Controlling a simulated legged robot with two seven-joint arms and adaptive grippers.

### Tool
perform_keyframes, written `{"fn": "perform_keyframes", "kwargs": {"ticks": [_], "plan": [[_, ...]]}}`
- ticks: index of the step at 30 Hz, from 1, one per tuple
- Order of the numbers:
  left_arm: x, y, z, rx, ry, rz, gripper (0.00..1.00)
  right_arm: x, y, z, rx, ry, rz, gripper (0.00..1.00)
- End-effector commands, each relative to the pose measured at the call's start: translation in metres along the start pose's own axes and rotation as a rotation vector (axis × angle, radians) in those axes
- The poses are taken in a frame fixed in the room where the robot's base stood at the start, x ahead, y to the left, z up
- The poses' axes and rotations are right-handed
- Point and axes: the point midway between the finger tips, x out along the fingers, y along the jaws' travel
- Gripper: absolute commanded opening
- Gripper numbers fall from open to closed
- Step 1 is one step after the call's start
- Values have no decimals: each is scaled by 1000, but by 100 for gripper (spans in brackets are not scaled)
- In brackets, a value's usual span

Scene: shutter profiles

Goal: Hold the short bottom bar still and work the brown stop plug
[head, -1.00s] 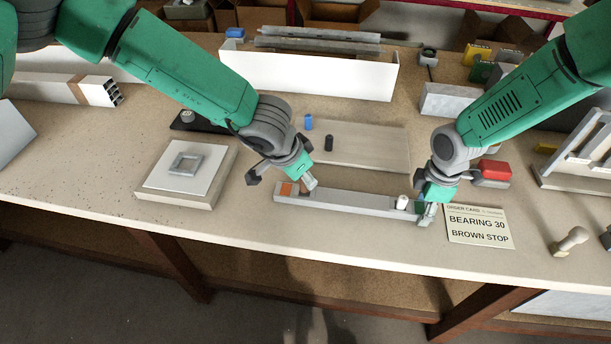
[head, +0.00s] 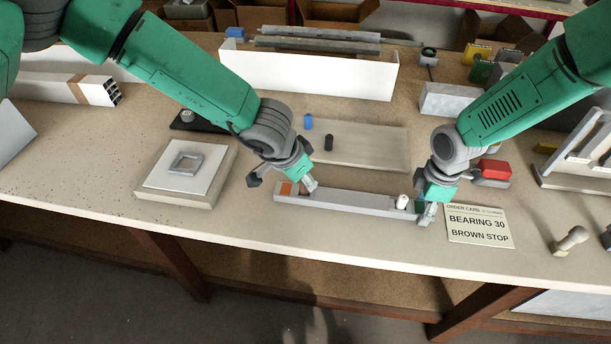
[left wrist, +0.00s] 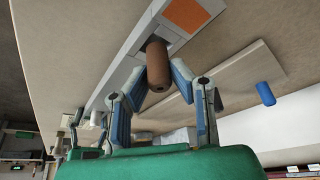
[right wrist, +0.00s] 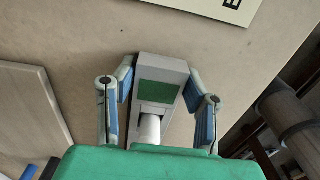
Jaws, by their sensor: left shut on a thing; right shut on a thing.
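The short bottom bar (head: 350,201) is a pale grey profile lying near the bench's front edge, an orange patch (left wrist: 188,13) at its left end and a green patch (right wrist: 158,94) at its right end. My left gripper (head: 310,184) is shut on the brown stop plug (left wrist: 158,66), at the bar beside the orange patch; how deep the plug sits is unclear. The fingers hide the plug in the head view. My right gripper (head: 427,212) is shut on the bar's right end, its fingers on either side. A white plug (right wrist: 150,130) stands beside the green patch.
An order card (head: 478,226) reading "BEARING 30, BROWN STOP" lies right of the bar. Behind it, a board (head: 375,148) bears a black plug (head: 329,142) and a blue plug (head: 308,122). A square plate with a grey frame (head: 186,164) lies left. Bench between is clear.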

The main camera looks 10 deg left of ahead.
Motion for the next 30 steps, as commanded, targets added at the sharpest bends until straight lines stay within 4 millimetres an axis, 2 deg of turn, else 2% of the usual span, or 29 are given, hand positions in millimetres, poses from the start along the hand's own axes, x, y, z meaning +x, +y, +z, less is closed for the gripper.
{"fn": "perform_keyframes", "kwargs": {"ticks": [21, 22, 24, 30], "plan": [[17, 0, 7, 1, 0, 0, 1, 0, 0, 0, 0, 0, 1, 0], [17, 0, 7, 1, 0, 0, 22, 0, 0, 0, 0, 0, 1, 0], [17, 0, 7, 1, 0, 0, 43, 0, 0, 0, 0, 0, 1, 0], [16, 0, 7, 1, 0, 0, 43, 0, 0, 0, 0, 0, 1, 0]]}}
